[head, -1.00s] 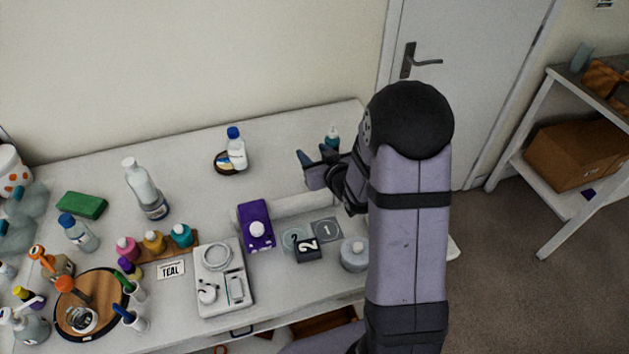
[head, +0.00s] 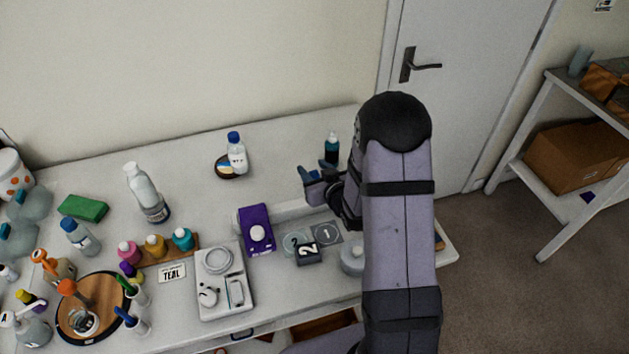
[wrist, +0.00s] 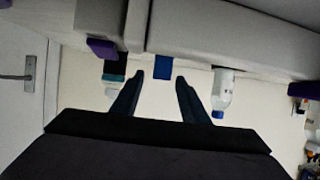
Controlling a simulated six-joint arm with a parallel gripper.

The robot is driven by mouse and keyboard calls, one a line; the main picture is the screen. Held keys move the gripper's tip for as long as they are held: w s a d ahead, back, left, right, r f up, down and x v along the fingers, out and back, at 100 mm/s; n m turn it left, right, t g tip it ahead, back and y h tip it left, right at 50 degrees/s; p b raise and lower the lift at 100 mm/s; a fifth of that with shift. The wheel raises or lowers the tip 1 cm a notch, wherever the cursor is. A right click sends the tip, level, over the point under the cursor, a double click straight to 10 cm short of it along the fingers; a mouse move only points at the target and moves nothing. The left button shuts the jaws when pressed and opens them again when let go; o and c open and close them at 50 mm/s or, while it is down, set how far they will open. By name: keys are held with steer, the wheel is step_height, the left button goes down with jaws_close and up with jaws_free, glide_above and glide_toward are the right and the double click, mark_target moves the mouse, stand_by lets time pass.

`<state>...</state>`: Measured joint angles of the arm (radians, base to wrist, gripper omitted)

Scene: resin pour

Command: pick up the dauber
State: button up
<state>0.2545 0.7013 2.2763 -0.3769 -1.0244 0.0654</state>
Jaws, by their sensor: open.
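I cannot tell for sure which thing is the dauber. A small blue block (wrist: 163,67) shows between my fingertips in the wrist view, apart from both fingers; its ends are partly cut off from sight. In the head view my gripper (head: 312,184) hangs over the right part of the table, and its fingers hide what lies beneath. The gripper (wrist: 158,90) is open and empty. A dark teal bottle (head: 331,148) stands just behind it in the head view, and shows left of the fingers in the wrist view (wrist: 114,72).
A white bottle with a blue cap (head: 236,155) stands at the back. Bottles and a round tray (head: 120,300) crowd the left.

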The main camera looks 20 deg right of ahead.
mark_target(310, 172)
steer(key=shift+f, duration=0.45)
steer(key=shift+w+a+f+p, duration=0.1)
steer(key=shift+w+f+p, duration=0.4)
steer(key=shift+f+p, duration=0.35)
steer(key=shift+p+x, duration=0.35)
steer(key=shift+x, duration=0.7)
steer(key=shift+f, duration=0.15)
steer(key=shift+c, duration=0.6)
jaws_close()
